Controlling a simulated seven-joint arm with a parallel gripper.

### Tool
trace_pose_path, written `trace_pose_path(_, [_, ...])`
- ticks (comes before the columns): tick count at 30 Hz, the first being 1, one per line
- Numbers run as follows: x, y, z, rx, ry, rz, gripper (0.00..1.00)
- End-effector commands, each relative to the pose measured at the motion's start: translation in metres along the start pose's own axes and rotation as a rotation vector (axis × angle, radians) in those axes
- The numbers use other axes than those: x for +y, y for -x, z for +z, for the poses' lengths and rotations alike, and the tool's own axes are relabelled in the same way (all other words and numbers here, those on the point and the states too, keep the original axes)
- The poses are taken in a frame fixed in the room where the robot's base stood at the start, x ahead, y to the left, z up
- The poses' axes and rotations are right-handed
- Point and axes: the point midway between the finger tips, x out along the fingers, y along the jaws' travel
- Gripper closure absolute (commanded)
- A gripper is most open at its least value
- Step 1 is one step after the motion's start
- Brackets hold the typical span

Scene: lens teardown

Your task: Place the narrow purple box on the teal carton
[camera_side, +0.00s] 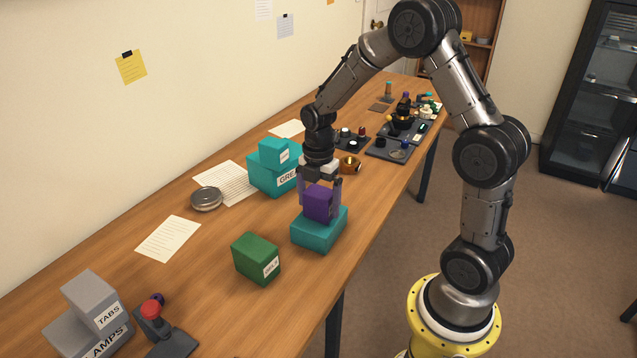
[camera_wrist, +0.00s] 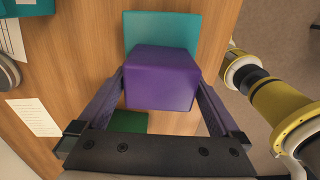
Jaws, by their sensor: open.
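The narrow purple box (camera_side: 318,204) sits on top of the teal carton (camera_side: 316,236) near the table's front edge. In the wrist view the purple box (camera_wrist: 161,78) covers much of the teal carton (camera_wrist: 160,27), which shows beyond it. My gripper (camera_side: 320,205) is around the purple box, one finger on each side. In the wrist view my gripper (camera_wrist: 160,98) has its fingers beside the box, open. Whether the fingers touch the box I cannot tell.
A green box (camera_side: 257,258) stands nearer the camera. A larger teal box (camera_side: 268,174) with a small teal box (camera_side: 274,152) on it stands behind. Grey boxes (camera_side: 92,300) and a joystick-like device (camera_side: 152,312) are at lower left. A round tin (camera_side: 206,198) and papers lie toward the wall.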

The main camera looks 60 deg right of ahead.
Motion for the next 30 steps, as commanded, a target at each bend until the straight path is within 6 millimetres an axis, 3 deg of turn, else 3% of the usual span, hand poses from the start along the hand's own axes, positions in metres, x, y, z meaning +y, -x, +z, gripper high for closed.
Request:
trace_pose_path(12, [0.001,0.082,0.000,-0.002,0.000,0.007,0.00])
trace_pose_path(22, [-0.001,0.116,-0.002,-0.003,-0.014,0.008,0.00])
trace_pose_path(26, [-0.014,0.134,-0.015,-0.011,-0.127,0.047,0.00])
trace_pose_path(30, [-0.043,0.161,-0.042,-0.005,-0.379,0.135,0.00])
